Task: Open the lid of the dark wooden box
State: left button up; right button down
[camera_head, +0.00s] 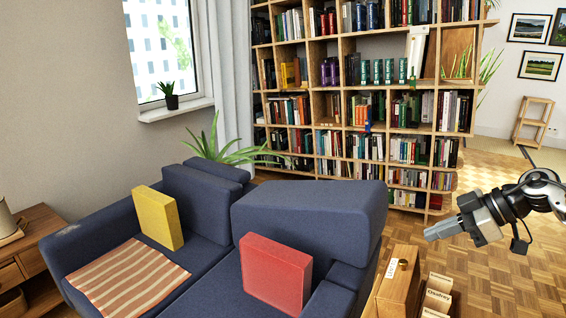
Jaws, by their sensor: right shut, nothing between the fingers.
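I cannot pick out a dark wooden box with certainty. A brown wooden piece (397,292) stands at the bottom edge, right of the sofa, and is cut off by the frame. A small brass-coloured ring and a pale label show on its top. I cannot tell whether it is a box or has a lid. My right gripper (430,235) comes in from the right, above and to the right of this piece, apart from it. Its fingers are shut and empty, pointing left. My left gripper is out of view.
A small lettered wooden crate (438,283) stands just right of the brown piece. A blue sofa (212,262) with a red cushion (276,272) and a yellow cushion (158,218) fills the left. A bookshelf (335,92) stands behind. The parquet floor (510,280) at right is clear.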

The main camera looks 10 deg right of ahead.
aim_at(394, 296)
jog(key=k, duration=1.05)
